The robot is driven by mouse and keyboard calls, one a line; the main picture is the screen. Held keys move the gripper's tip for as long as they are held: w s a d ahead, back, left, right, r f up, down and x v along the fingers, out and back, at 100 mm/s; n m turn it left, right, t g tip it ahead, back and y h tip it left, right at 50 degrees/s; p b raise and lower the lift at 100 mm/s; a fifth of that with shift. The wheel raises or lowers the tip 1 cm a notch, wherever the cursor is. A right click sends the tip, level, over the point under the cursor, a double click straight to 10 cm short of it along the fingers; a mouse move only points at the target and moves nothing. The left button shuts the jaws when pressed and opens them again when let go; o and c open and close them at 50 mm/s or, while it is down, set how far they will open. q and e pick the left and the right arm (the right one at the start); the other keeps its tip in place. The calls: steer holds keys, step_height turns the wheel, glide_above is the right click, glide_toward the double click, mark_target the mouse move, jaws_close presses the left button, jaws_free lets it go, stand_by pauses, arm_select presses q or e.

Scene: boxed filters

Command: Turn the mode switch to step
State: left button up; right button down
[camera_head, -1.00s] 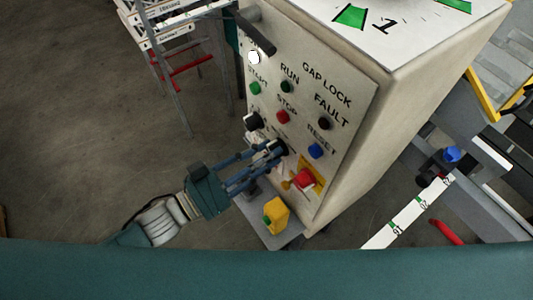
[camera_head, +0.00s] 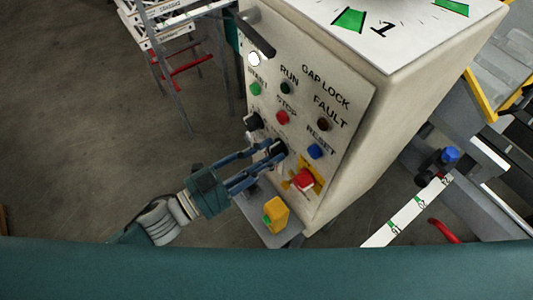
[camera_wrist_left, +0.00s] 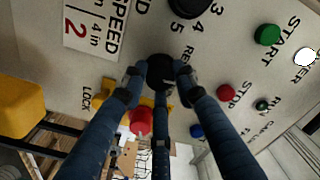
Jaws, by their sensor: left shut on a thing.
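The control panel (camera_head: 350,100) is the pale tilted face of a box in the head view. The mode switch is a black knob low on it, partly covered by my fingers; in the left wrist view the knob (camera_wrist_left: 160,69) shows between the fingertips. My left gripper (camera_head: 273,150) reaches in from the left and is shut on this knob. In the left wrist view its blue fingers (camera_wrist_left: 157,85) surround the knob. The lettering beside the knob is partly hidden, and I cannot read the knob's pointer. My right gripper is not in view.
Near the knob are a red button (camera_head: 303,180) on a yellow plate, a blue reset button (camera_head: 315,151), a red stop button (camera_head: 282,117) and another black knob (camera_head: 253,121). A yellow block (camera_head: 276,214) stands below. A black handle (camera_head: 257,38) sticks out above.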

arm_select(q)
steer(key=shift+a+f+m, duration=0.1)
steer(key=shift+f+m, duration=0.25)
steer(key=shift+m, duration=0.25)
steer(key=o, duration=1)
steer(key=shift+c, duration=0.2)
steer(key=shift+o, duration=0.9)
steer(key=shift+r, duration=0.25)
steer(key=v, duration=1.2)
steer(key=shift+w+f, duration=0.1)
